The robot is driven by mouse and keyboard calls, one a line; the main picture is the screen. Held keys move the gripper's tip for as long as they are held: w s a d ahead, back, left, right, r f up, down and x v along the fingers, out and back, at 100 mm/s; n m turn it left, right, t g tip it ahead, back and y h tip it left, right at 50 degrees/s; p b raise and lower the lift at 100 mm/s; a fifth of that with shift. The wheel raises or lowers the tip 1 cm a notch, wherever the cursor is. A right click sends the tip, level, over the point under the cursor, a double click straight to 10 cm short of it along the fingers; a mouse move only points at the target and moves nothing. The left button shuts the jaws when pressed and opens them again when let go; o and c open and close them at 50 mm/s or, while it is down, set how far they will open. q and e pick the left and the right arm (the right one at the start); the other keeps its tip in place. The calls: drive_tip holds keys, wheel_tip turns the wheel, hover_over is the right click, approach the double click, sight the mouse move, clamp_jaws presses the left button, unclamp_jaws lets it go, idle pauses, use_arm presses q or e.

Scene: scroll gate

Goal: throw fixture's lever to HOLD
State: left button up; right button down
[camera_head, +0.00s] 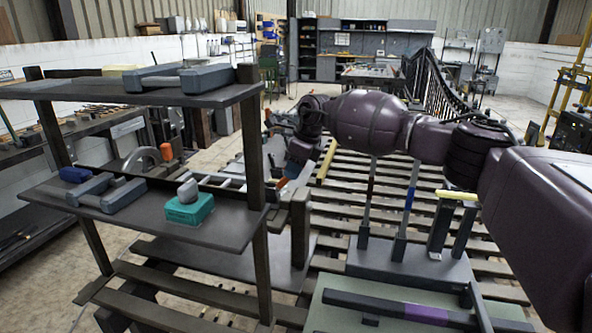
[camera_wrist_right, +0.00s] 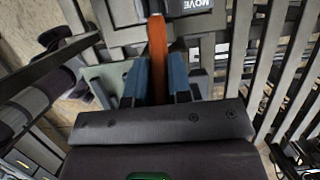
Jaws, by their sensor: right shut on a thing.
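In the right wrist view, the orange lever (camera_wrist_right: 157,45) stands between the blue fingers of my right gripper (camera_wrist_right: 157,78), which are shut on it. The lever runs up beside a dark fixture plate (camera_wrist_right: 125,32) with a white MOVE label (camera_wrist_right: 197,5). No HOLD label can be read. In the head view, my right gripper (camera_head: 298,160) is just right of the shelf rack, with a small orange bit of the lever (camera_head: 282,183) showing below it. The fixture is mostly hidden there by my arm and the shelf post. My left gripper is not in view.
A dark two-level shelf rack (camera_head: 120,95) stands close on the left. Its lower board holds a teal block (camera_head: 190,207) and grey clamp-like parts (camera_head: 108,192). A slatted pallet floor (camera_head: 340,195) lies below my arm. A green board (camera_head: 345,318) with a grey-purple bar (camera_head: 400,307) is front right.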

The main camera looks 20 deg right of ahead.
sight(281, 180)
drive_tip(key=shift+w+a+r+g+h, duration=0.4)
drive_tip(key=shift+a+r+g+h, duration=0.2)
drive_tip(key=shift+h, duration=0.2)
drive_tip(key=shift+w+a+g+h, duration=0.3)
drive_tip(key=shift+a+h, duration=0.1)
drive_tip(key=shift+h, duration=0.1)
drive_tip(key=shift+w+a+b, duration=0.1)
drive_tip(key=shift+a+b, duration=0.05)
drive_tip(key=shift+b, duration=0.2)
drive_tip(key=shift+w+a+r+h+b, duration=0.1)
drive_tip(key=shift+a+h+b, duration=0.05)
drive_tip(key=shift+h+b, duration=0.2)
drive_tip(key=a+g+h+b, duration=0.1)
drive_tip(key=b, duration=0.3)
drive_tip(key=shift+w+a+g+h, duration=0.15)
drive_tip(key=shift+w+g+h, duration=0.15)
drive_tip(key=shift+w+h, duration=0.1)
drive_tip(key=shift+w+a+r+b, duration=0.1)
drive_tip(key=shift+r+b, duration=0.1)
drive_tip(key=shift+b, duration=0.4)
drive_tip(key=shift+r, duration=0.15)
drive_tip(key=c, duration=1)
unclamp_jaws()
drive_tip(key=shift+c, duration=0.2)
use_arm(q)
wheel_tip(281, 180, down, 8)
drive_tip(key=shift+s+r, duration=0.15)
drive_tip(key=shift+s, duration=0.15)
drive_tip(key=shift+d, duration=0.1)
